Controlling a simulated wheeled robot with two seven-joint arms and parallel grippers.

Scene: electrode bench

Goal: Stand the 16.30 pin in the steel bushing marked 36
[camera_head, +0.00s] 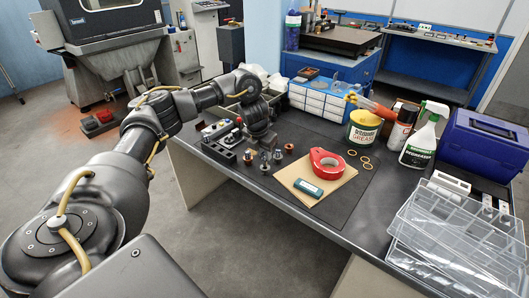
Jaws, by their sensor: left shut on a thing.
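My left gripper (268,144) reaches down over the bench mat among small metal parts. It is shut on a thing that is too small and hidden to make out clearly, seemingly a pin. Below and beside it stand grey steel pieces that look like bushings, one at the front (265,165) and one just right of it (277,156). A copper-coloured piece (289,148) stands further right. No marking or size can be read, so I cannot tell which bushing is 36. Whether the held thing touches a bushing is unclear. My right gripper is out of view.
A dark fixture block (222,134) stands left of the gripper. A grease tub (363,128) and spray bottle (419,145) stand behind. The front mat is clear.

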